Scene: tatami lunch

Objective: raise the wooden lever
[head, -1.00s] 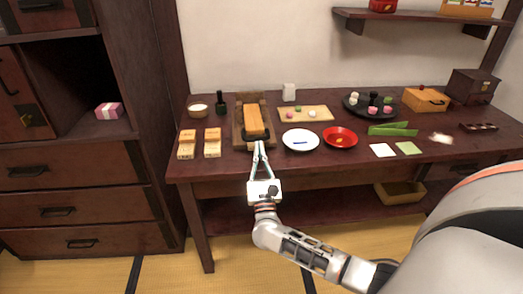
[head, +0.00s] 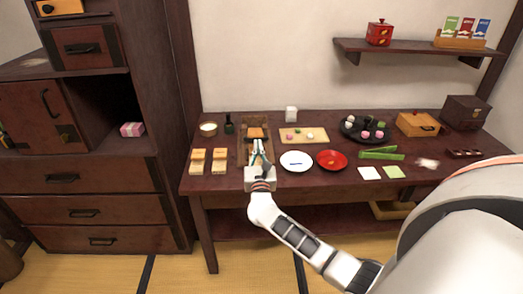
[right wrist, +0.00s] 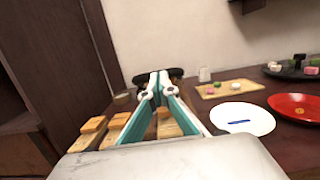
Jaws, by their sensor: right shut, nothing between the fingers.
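The wooden lever (head: 256,132) is an orange-brown piece in a dark wooden frame (head: 242,152) on the table. My right gripper (head: 257,147) is over the frame and hides much of the lever, so its exact tilt cannot be told. In the right wrist view, the closed fingertips (right wrist: 159,76) are at a black bar (right wrist: 176,73), which looks like the lever's handle. Whether they touch it is unclear. Orange wood (right wrist: 167,127) shows below between the fingers. The right gripper is shut and empty. My left gripper is not in view.
Two small wooden stands (head: 219,161) are left of the frame. A white plate (head: 296,161) and a red plate (head: 331,160) are close on its right. A tall cabinet (head: 165,95) borders the table's left.

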